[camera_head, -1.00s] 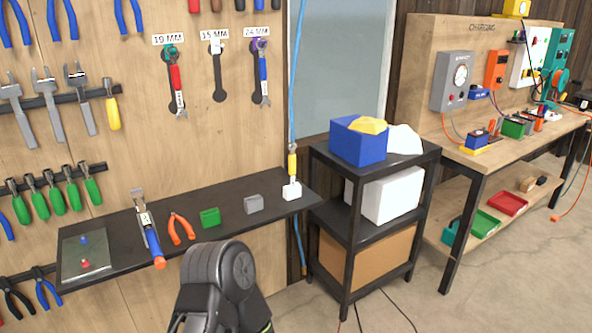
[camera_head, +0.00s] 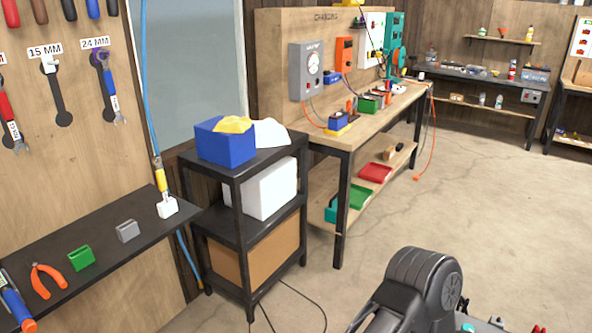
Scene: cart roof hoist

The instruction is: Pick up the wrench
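On the pegboard wall at the upper left hang a red-handled wrench (camera_head: 10,118), cut by the left edge, and a blue-handled wrench (camera_head: 111,95) under the 24 MM label. Under the 15 MM label (camera_head: 46,50) there is only a dark wrench-shaped outline (camera_head: 58,100) with a peg at its top. A dark rounded part of my own arm shows at the bottom, right of centre. Neither gripper's fingertips show, and no wrench is seen in a gripper.
A black shelf (camera_head: 75,240) holds orange pliers (camera_head: 47,280), a green holder (camera_head: 81,258) and a grey holder (camera_head: 128,231). A black rack (camera_head: 236,185) carries a blue bin (camera_head: 224,145). A charging bench (camera_head: 375,120) stands behind. The floor (camera_head: 480,190) at right is open.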

